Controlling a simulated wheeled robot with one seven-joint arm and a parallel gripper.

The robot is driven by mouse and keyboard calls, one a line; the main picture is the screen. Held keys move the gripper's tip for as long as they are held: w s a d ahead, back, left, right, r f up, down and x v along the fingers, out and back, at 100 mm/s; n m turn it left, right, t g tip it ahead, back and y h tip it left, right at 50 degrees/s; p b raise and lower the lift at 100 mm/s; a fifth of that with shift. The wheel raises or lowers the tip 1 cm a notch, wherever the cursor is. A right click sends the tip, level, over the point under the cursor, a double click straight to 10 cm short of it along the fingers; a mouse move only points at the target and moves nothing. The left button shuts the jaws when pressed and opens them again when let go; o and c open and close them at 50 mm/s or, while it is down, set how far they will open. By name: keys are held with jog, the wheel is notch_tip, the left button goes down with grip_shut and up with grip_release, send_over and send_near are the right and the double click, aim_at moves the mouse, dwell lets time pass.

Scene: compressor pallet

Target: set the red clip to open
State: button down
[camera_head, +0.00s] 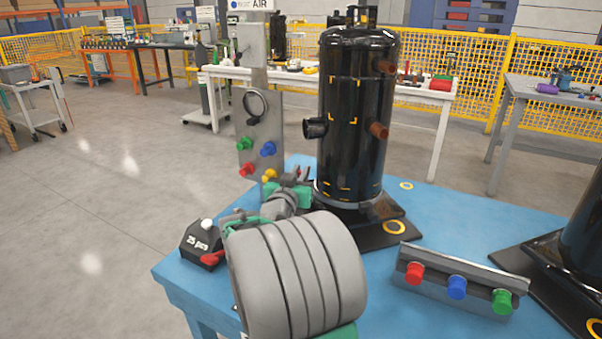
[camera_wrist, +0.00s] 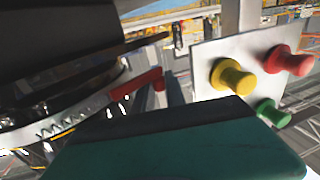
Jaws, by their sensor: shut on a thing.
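The red clip (camera_wrist: 137,88) shows in the wrist view as a short red bar beside the metal band (camera_wrist: 75,112) around the black compressor's base. My gripper (camera_wrist: 160,97) is at the clip, its narrow grey fingers shut on it; the exact contact is partly hidden. The teal body of my gripper fills the bottom of the wrist view. In the head view my gripper (camera_head: 301,176) is just left of the tall black compressor (camera_head: 352,140), low by its base. The clip cannot be made out there, and my arm covers part of the area.
A panel (camera_head: 250,130) with coloured knobs stands close behind my gripper. A black 25 psi box (camera_head: 197,240) sits at the blue table's (camera_head: 460,205) left corner. A rail (camera_head: 450,283) with red, blue and green knobs lies at front right, near another black compressor (camera_head: 585,245).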

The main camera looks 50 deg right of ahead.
jog(key=shift+r, duration=0.1)
jog(key=shift+a+r+n+t+y+p, duration=0.15)
jog(key=shift+n+t+y+p, duration=0.15)
jog(key=shift+t+p, duration=0.35)
jog(key=t+p, duration=0.1)
jog(key=n+y+p, duration=0.1)
jog(key=p, duration=0.1)
jog(key=shift+a+r+t, duration=0.15)
jog(key=shift+a+t, duration=0.05)
jog(key=shift+t, duration=0.15)
jog(key=n+t+y+p, duration=0.1)
jog(key=a+n+t+y+p, duration=0.1)
jog(key=shift+w+a+f+n+t+y, duration=0.1)
jog(key=shift+a+f+n+t+y, duration=0.2)
jog(key=shift+f+n+y, duration=0.1)
jog(key=c, duration=1.7)
grip_release()
jog(key=shift+r, duration=0.1)
